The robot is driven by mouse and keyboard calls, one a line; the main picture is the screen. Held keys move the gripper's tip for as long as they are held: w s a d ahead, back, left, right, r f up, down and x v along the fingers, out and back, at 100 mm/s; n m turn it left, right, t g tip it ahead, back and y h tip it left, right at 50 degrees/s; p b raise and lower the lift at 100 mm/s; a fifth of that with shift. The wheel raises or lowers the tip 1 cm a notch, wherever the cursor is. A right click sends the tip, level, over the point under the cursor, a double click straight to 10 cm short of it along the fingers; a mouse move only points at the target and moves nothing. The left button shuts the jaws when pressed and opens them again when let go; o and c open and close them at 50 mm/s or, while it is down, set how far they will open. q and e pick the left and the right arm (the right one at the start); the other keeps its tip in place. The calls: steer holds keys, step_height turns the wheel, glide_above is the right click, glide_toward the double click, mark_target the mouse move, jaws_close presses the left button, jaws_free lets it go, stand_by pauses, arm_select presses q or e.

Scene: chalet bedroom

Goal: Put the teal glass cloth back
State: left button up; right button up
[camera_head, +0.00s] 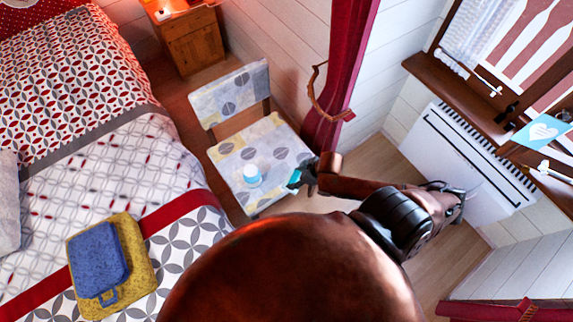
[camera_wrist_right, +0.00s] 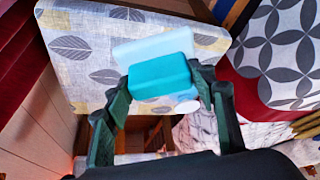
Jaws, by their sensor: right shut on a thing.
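The teal glass cloth (camera_wrist_right: 160,78) is a folded, block-like teal piece between the fingers of my right gripper (camera_wrist_right: 162,88) in the right wrist view. The gripper is shut on it. In the head view the cloth (camera_head: 294,178) shows as a small teal patch at the tip of my right gripper (camera_head: 303,175), by the right edge of the chair seat (camera_head: 235,152). A paler teal face shows just behind the cloth in the wrist view; I cannot tell whether it belongs to it. My left gripper is not in view.
A small white and pale blue item (camera_head: 252,174) stands on the patterned chair seat. The bed (camera_head: 120,170) is to the left, with a blue folded cloth (camera_head: 98,256) on a yellow one (camera_head: 130,275). A red curtain (camera_head: 340,80) and a white radiator (camera_head: 465,165) are at the right.

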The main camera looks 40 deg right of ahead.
steer(key=d+m+h, duration=0.1)
steer(key=d, duration=0.5)
steer(key=shift+g, duration=0.4)
steer(key=w+f+b, duration=0.1)
steer(key=w+f, duration=0.2)
steer(key=w, duration=0.1)
steer(key=w+f+b, duration=0.2)
steer(key=w+f, duration=0.1)
steer(key=w, duration=0.1)
steer(key=w+d+f+b, duration=0.1)
steer(key=w+f+b, duration=0.1)
steer(key=w, duration=0.3)
steer(key=shift+d+f, duration=0.1)
steer(key=shift+f, duration=0.45)
steer(key=f, duration=0.1)
steer(key=f+b, duration=0.1)
steer(key=f, duration=0.1)
steer(key=shift+w+f, duration=0.25)
steer(key=shift+f, duration=0.05)
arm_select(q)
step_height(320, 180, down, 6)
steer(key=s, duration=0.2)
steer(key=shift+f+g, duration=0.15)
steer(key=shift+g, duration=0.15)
arm_select(e)
steer(key=o, duration=1)
